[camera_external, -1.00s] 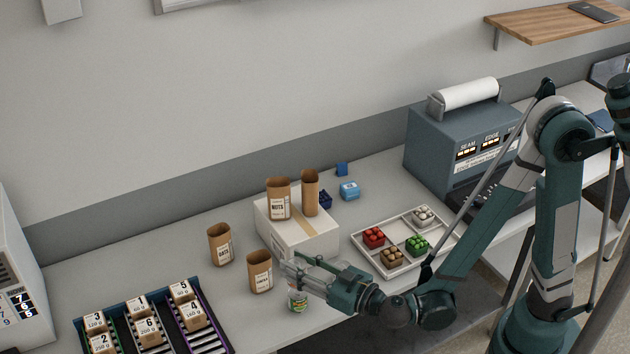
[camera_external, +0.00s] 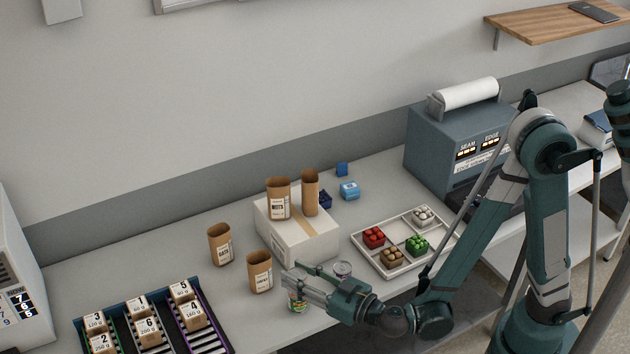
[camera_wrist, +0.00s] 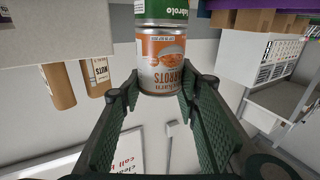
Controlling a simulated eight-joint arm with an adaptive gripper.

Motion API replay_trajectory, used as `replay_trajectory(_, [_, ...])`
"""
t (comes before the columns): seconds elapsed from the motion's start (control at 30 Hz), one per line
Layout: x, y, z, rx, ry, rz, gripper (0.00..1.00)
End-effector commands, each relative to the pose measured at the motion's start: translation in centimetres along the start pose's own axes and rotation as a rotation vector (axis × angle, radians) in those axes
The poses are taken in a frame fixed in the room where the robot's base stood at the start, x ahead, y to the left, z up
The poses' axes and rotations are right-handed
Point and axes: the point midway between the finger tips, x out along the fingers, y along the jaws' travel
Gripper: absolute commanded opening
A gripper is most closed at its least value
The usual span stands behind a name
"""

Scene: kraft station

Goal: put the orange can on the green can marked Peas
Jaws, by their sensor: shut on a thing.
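My gripper (camera_external: 292,283) is low over the front of the table. In the wrist view my gripper (camera_wrist: 160,90) has its fingers on both sides of the orange can (camera_wrist: 163,65) and is shut on it. A green can (camera_wrist: 162,12) lines up end to end with the orange can, at the picture's top edge; the wrist view looks upside down, so it lies below. I cannot tell whether the two touch. In the outside view a can with green on its label (camera_external: 298,304) shows under my fingers, partly hidden. The word Peas cannot be read.
A brown cup (camera_external: 259,272) is close on the left. A white box (camera_external: 297,240) bearing two cups and a divided tray (camera_external: 397,270) stand behind. A bin of packets (camera_external: 150,330) is front left.

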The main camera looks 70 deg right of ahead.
Motion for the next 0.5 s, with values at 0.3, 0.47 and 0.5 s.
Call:
replay_trajectory(0.3, [-0.01,0.01,0.31,0.000,0.000,0.000,0.18])
replay_trajectory(0.47, [-0.01,0.01,0.27,0.000,0.000,0.000,0.47])
replay_trajectory(0.5, [-0.01,0.01,0.26,0.000,0.000,0.000,0.47])
